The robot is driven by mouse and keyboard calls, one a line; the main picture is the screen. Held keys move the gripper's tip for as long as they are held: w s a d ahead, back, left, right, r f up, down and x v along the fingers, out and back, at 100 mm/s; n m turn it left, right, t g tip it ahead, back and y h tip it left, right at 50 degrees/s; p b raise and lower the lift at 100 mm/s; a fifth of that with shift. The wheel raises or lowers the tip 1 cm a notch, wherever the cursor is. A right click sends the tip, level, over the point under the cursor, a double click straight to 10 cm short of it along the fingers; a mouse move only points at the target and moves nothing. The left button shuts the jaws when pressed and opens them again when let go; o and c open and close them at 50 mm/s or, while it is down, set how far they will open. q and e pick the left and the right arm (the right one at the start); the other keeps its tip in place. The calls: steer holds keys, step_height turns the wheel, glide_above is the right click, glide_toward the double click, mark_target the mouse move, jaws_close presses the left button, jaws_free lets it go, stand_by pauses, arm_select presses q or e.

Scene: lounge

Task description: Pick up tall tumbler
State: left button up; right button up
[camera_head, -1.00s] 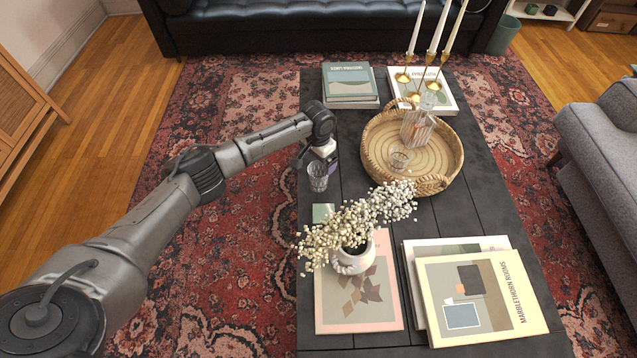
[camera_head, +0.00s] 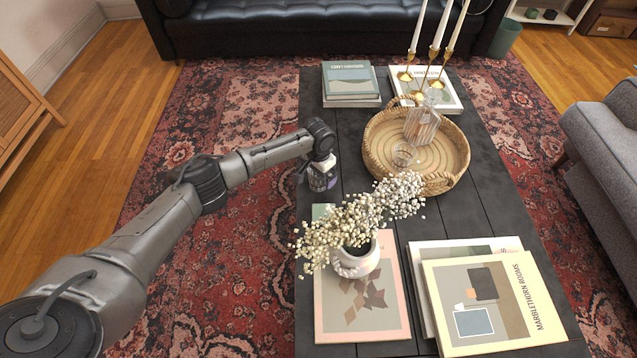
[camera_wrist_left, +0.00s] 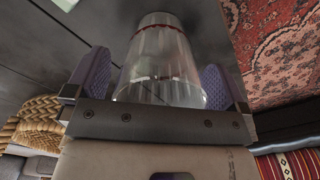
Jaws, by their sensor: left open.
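The tall tumbler (camera_wrist_left: 160,62) is clear ribbed glass. In the left wrist view it stands between the two purple-padded fingers of my left gripper (camera_wrist_left: 157,85), which are open on either side of it. A small gap shows at the right finger; contact at the left finger is hard to tell. In the head view my left gripper (camera_head: 322,178) is over the left edge of the dark coffee table (camera_head: 352,150), and it hides most of the tumbler there. My right gripper is not in view.
A wicker tray (camera_head: 452,182) with a decanter (camera_head: 421,124) and a short glass (camera_head: 403,154) is right of my gripper. A white vase (camera_head: 355,262) with flowers stands nearer. Books (camera_head: 350,82) and brass candle holders (camera_head: 432,75) are at the back.

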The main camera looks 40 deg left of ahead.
arm_select(q)
steer(key=shift+f, duration=0.1)
steer(key=c, duration=1.1)
steer(key=shift+o, duration=0.2)
